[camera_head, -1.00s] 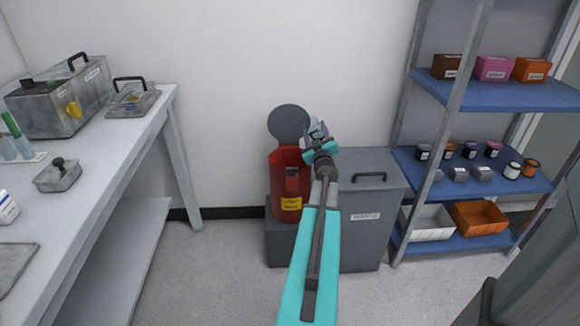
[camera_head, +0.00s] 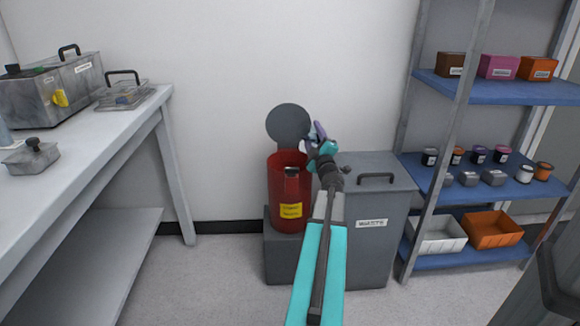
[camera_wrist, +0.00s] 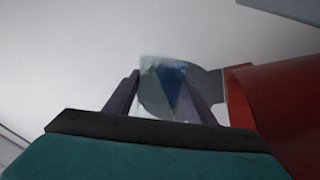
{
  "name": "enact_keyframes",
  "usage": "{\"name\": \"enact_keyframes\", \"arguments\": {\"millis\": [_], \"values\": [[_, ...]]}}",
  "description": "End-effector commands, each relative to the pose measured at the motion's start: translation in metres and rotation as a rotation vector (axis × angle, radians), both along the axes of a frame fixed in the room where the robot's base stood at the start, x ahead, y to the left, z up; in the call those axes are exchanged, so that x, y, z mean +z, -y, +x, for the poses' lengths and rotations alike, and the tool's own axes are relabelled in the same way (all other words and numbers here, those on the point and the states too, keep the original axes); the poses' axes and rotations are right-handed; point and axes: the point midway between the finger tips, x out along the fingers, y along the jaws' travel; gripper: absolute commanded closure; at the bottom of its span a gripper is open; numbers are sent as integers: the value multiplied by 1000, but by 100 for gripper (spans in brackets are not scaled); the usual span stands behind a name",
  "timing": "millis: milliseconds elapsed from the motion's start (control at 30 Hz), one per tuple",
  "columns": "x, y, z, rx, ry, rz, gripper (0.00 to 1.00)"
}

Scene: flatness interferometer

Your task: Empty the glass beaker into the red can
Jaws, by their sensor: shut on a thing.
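The red can (camera_head: 287,213) stands on a low grey step against the back wall, with its round grey lid (camera_head: 288,123) raised behind it. A yellow label is on its front. My gripper (camera_head: 316,137) is at the can's upper right, near the rim. In the wrist view my gripper (camera_wrist: 160,95) is shut on the glass beaker (camera_wrist: 163,85), a clear vessel with blue in it. The red can (camera_wrist: 285,110) fills the right side there, and the grey lid (camera_wrist: 205,88) shows behind the beaker. The beaker's exact tilt is hard to tell.
A grey lidded bin (camera_head: 372,250) stands right of the can. A blue-shelved rack (camera_head: 490,92) with jars and boxes is at the right. A white bench (camera_head: 95,150) with metal containers is at the left. The floor between bench and can is clear.

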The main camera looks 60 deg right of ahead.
Motion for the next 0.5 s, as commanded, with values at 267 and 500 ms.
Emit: {"name": "enact_keyframes", "arguments": {"millis": [267, 500], "values": [[5, -1, 1, 1, -42, -54, 75], [7, -1, 1, 1, -63, -80, 75]]}}
